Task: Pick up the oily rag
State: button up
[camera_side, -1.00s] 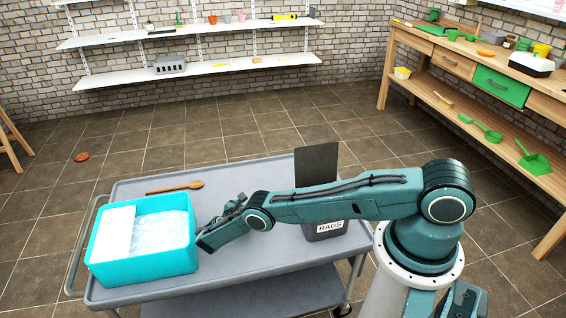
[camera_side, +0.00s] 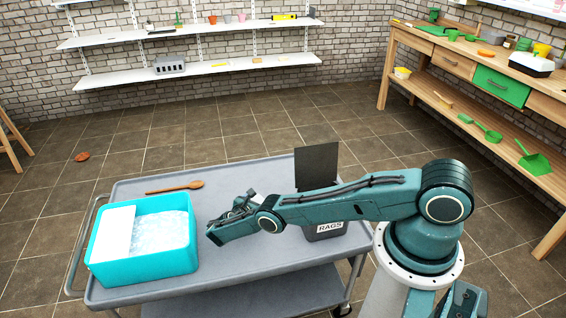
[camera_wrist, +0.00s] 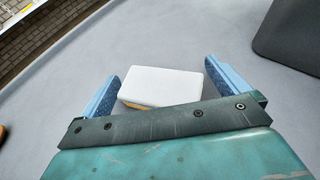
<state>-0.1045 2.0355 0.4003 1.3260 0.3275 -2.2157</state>
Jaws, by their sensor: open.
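I cannot make out an oily rag for certain. A crumpled reddish-brown thing (camera_side: 82,156) lies on the floor at the far left; it is too small to identify. My gripper (camera_side: 226,218) is over the grey cart, right of the turquoise tub. In the wrist view my gripper (camera_wrist: 161,70) is open, its two blue fingers apart. A white block with a yellow-orange lower edge (camera_wrist: 160,86) shows between and below the fingers; I cannot tell whether they touch it. The dark bin marked RAGS (camera_side: 326,229) stands behind my arm, its lid up; its inside is hidden.
The turquoise tub (camera_side: 145,266) with a white board and clear contents stands on the cart's left. A wooden spoon (camera_side: 175,188) lies behind it. The grey cart top (camera_side: 235,175) is clear at the back middle. A wooden bench (camera_side: 470,85) stands at right.

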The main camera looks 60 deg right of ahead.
aim_at(261, 202)
dwell(0.3)
jog(key=c, duration=0.7)
jog(key=shift+c, duration=0.2)
jog(key=shift+r, duration=0.2)
jog(key=shift+w+r, duration=0.15)
jog(key=shift+r, duration=1.3)
notch_tip(261, 202, up, 17)
jog(key=shift+f, duration=0.15)
